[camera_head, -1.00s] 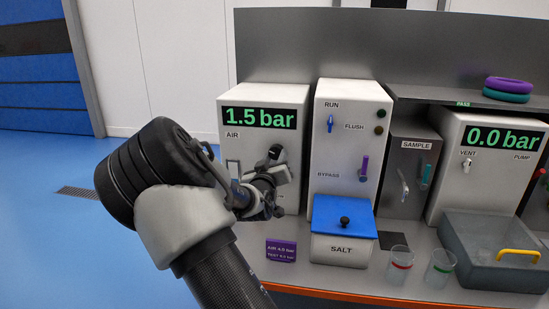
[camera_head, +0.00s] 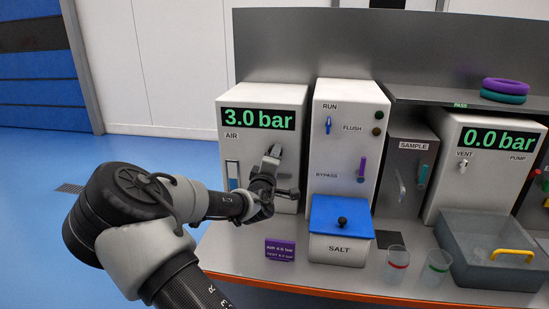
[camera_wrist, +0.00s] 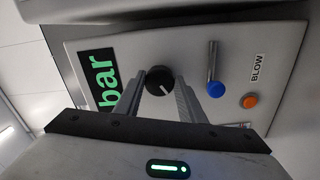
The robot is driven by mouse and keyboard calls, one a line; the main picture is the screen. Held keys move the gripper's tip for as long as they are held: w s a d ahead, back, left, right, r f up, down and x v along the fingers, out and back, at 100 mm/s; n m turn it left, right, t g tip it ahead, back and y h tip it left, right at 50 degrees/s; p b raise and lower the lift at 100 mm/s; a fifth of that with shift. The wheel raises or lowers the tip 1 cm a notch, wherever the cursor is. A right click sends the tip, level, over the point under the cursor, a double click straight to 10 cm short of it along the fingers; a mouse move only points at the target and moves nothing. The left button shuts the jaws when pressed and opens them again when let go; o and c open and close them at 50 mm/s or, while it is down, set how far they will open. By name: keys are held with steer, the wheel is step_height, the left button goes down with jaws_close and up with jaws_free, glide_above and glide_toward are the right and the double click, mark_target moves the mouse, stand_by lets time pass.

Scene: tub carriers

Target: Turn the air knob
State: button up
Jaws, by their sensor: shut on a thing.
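The white air unit (camera_head: 225,150) stands at the left of the bench, and its green display (camera_head: 258,119) reads 3.0 bar above the label AIR. The round black air knob (camera_wrist: 159,79) with a white pointer line shows in the wrist view. My gripper (camera_head: 271,160) reaches the unit's front from the left and is shut on the knob, one finger on each side of it. In the head view the gripper mostly hides the knob. A purple card (camera_head: 280,250) in front of the unit reads AIR 4.0 bar; its lower line is too small to read surely.
A blue-ended part (camera_wrist: 214,84) and an orange button (camera_wrist: 249,101) marked BLOW sit beside the knob. The RUN unit (camera_head: 346,190) and the blue-lidded SALT box (camera_head: 338,248) stand close on the right. Two cups and a grey tub (camera_head: 470,268) are farther right.

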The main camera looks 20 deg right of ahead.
steer(key=shift+n, duration=1.9)
steer(key=o, duration=1)
steer(key=shift+o, duration=0.2)
steer(key=p+v, duration=0.1)
steer(key=v, duration=1.6)
steer(key=shift+s, duration=0.2)
steer(key=shift+a, duration=0.1)
